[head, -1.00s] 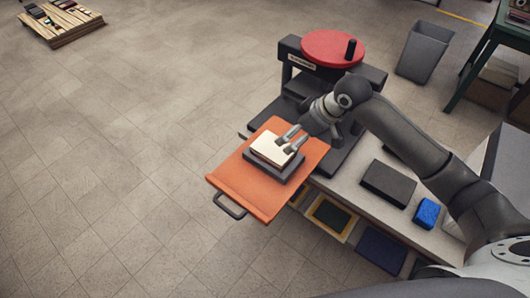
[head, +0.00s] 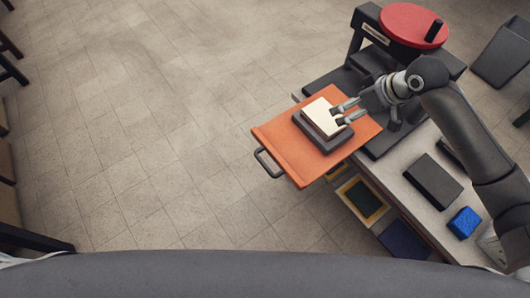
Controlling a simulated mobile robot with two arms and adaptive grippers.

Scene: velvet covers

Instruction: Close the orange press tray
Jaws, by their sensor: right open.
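The orange press tray (head: 278,142) sticks out to the left from the dark press (head: 365,75), with a dark bar handle (head: 266,163) at its outer end. On the tray lies a dark block (head: 318,137) with a cream-coloured block (head: 319,117) on top. My right gripper (head: 342,113) is open, its two fingers pointing left at the right edge of the cream block. I cannot tell whether the fingers touch it. My left gripper is not in view.
The press carries a red wheel (head: 412,24) with a black knob. On the bench (head: 398,178) lie a dark block (head: 433,180) and a blue sponge-like block (head: 464,222). A grey bin (head: 503,52) stands at the right. The floor left of the tray is clear.

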